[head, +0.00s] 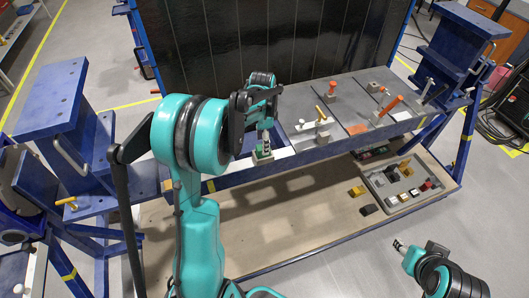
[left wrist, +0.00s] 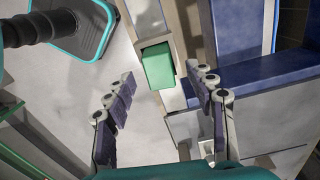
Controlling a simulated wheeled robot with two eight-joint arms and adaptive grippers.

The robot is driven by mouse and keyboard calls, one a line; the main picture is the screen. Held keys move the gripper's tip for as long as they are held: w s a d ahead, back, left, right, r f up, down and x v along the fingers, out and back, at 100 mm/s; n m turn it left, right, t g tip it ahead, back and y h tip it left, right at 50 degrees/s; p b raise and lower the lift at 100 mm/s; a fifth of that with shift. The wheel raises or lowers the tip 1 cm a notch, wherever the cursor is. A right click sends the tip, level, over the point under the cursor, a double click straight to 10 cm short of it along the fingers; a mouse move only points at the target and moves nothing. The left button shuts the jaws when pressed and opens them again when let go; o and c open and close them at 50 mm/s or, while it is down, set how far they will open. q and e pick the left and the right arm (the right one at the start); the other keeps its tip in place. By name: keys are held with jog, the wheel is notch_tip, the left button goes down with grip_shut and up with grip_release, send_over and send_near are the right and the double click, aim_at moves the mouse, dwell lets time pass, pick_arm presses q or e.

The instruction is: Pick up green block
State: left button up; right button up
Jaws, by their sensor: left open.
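The green block (head: 262,153) sits at the front edge of the jig frame, on or in a small pale holder, partly covered by my gripper in the head view. In the left wrist view the green block (left wrist: 158,66) shows in the upper middle, beyond and between the finger tips. My left gripper (head: 265,138) is just above the block, pointing down; its fingers (left wrist: 160,74) are spread wide with nothing between them. My right gripper (head: 398,244) is at the lower right of the head view, far from the block; its jaw opening is too small to tell.
The grey jig plate (head: 352,104) right of the block carries orange and yellow handled clamps. Blue posts stand at both ends, and a dark panel (head: 270,45) rises behind. Below, a wooden shelf (head: 290,222) holds a grey tray (head: 412,203) with several small blocks.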

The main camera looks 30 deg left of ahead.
pick_arm(q)
notch_tip(320, 180, down, 4)
jog(key=shift+r, duration=0.1)
jog(key=shift+d, duration=0.1)
grip_shut()
jog(key=shift+r, duration=0.1)
